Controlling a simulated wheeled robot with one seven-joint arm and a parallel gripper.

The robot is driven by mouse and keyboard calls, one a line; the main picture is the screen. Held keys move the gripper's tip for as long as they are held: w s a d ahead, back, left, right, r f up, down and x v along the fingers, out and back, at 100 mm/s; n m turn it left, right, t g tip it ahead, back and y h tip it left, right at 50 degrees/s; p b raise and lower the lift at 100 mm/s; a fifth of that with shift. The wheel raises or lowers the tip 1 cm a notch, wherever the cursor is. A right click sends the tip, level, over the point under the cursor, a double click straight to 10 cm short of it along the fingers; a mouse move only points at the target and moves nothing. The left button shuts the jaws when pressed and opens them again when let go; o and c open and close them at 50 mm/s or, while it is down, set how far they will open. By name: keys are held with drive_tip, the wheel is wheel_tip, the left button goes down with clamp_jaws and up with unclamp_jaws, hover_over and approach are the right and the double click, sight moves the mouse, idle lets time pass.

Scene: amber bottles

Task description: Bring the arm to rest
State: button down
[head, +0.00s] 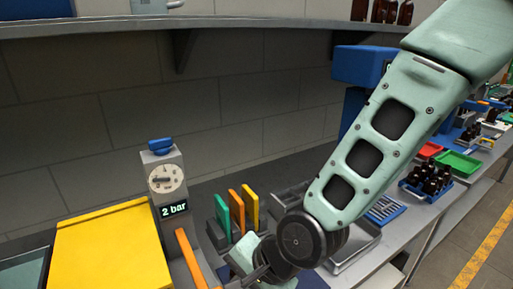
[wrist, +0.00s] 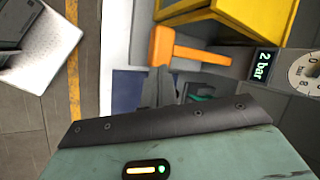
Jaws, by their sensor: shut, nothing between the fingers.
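My arm reaches down from the upper right in the head view, and my wrist joint (head: 300,240) is low in the middle. My gripper's body shows along the bottom of the wrist view. Its narrow grey fingers (wrist: 157,88) appear together beyond the dark edge, shut and empty. In the wrist view they overlap the area just below an orange lever (wrist: 165,47); I cannot tell the gap between them. In the head view the fingers are hidden or cut off at the bottom edge.
A gauge unit (head: 164,178) reading "2 bar" stands beside a yellow box (head: 110,255). Green, orange and yellow upright plates (head: 237,212) stand near my wrist. A metal tray (head: 355,245) lies behind my arm. Amber bottles (head: 430,180) stand at right. A shelf (head: 230,22) runs above.

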drive_tip(key=s+d+n+g+h+b, duration=0.1)
drive_tip(key=s+d+n+h+b, duration=0.2)
drive_tip(key=d+n, duration=0.4)
drive_tip(key=s+d+r+n+h+b, duration=0.1)
drive_tip(key=s+d+n+h+b, duration=0.2)
drive_tip(key=s+d+n, duration=0.3)
drive_tip(key=shift+s+d+r+n+g+b, duration=0.15)
drive_tip(key=shift+d+r+n+g+b, duration=0.25)
drive_tip(key=shift+d, duration=2.15)
drive_tip(key=shift+f, duration=0.1)
